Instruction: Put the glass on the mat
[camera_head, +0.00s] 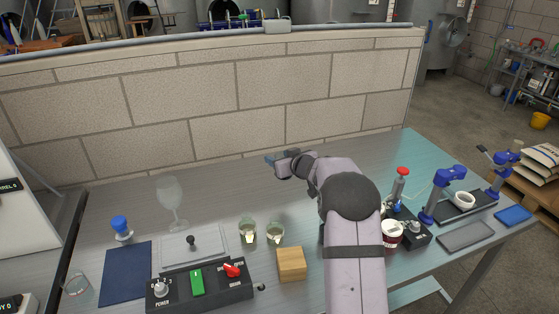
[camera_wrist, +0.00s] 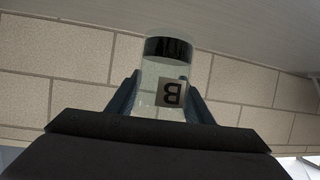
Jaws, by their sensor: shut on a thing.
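My gripper (camera_wrist: 161,92) is shut on a clear, see-through jar (camera_wrist: 155,77) with a black end and a grey label bearing an upside-down letter. In the head view my gripper (camera_head: 274,160) is raised near the wall, and the held jar cannot be made out there. A stemmed glass (camera_head: 172,200) stands upright at the back left, well left of my gripper. A small clear tumbler (camera_head: 76,284) is at the front left. A dark blue mat (camera_head: 126,272) lies bare at the left. I cannot tell which glass is the task's.
A control box (camera_head: 210,287), white plate with black knob (camera_head: 193,248), two small jars (camera_head: 247,232) (camera_head: 275,234) and a wooden block (camera_head: 291,264) occupy the middle front. A blue-topped item (camera_head: 121,227) stands behind the mat. Blue stands (camera_head: 445,190) are right. The wall (camera_head: 190,100) bounds the back.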

